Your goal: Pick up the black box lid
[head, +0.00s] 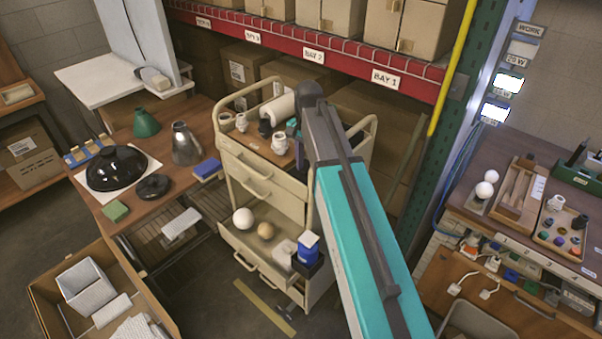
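I cannot single out a black box lid with certainty. A small black open box (308,268) sits at the right end of the cart's low shelf, with a blue and white container (308,246) in or on it. A flat black disc (153,187) lies on the wooden table. A glossy black dome (117,168) rests beside it on white paper. My arm reaches up from the bottom right to the cart's top. My gripper (299,150) seems to point down over the cart top, mostly hidden behind my arm, so its fingers are unclear.
The beige cart (262,182) holds a white roll (277,109) and small white parts on top, and balls (243,218) on its low shelf. A green cone (145,123) and grey shade (186,145) stand on the table (140,218). A workbench (495,215) is at right.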

